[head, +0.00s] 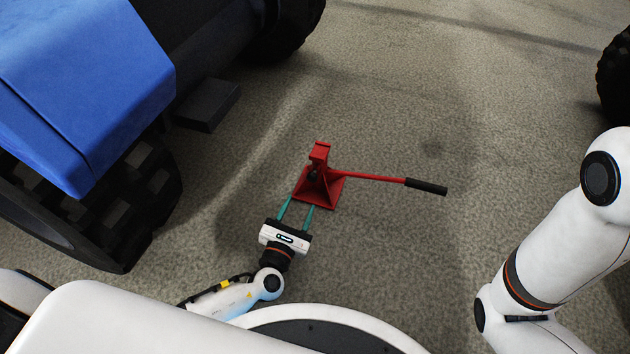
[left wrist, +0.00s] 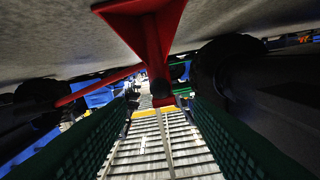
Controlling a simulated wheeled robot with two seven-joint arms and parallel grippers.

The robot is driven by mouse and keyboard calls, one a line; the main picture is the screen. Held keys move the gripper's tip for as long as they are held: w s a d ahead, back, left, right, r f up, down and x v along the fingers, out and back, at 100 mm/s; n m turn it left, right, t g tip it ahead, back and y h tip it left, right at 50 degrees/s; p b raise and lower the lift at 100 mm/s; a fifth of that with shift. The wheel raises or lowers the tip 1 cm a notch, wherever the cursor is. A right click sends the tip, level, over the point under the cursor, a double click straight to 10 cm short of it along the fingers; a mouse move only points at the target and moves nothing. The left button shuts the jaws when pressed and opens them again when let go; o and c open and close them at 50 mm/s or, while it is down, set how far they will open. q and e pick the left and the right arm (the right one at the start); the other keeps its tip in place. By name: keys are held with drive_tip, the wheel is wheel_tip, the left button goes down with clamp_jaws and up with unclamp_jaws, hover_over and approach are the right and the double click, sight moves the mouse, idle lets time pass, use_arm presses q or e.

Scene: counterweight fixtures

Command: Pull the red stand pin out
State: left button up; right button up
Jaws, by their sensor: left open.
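A red stand (head: 325,187) with a square flared base and an upright post stands on the floor in the head view. A small dark round knob (head: 312,176) shows on its near side; it may be the pin's head, but I cannot tell for sure. In the left wrist view the red stand (left wrist: 150,35) appears upside down, with a dark knob (left wrist: 160,88) between my finger lines. My left gripper (head: 300,203) is open, its two green fingers pointing at the stand's near side. The fingers hold nothing; whether they touch the base is unclear. My right gripper is out of view.
A red bar with a black grip (head: 426,186) sticks out to the right of the stand. A blue vehicle (head: 80,80) with large dark tyres (head: 110,205) stands at left, with a dark step (head: 208,104). Another tyre (head: 615,75) is at far right.

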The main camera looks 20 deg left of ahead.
sight(311, 181)
use_arm(q)
drive_tip(key=w+b, duration=0.4)
drive_tip(key=w, duration=0.6)
drive_tip(key=shift+w+d+f, duration=0.1)
drive_tip(key=shift+d, duration=0.05)
drive_tip(key=shift+w, duration=0.8)
clamp_jaws()
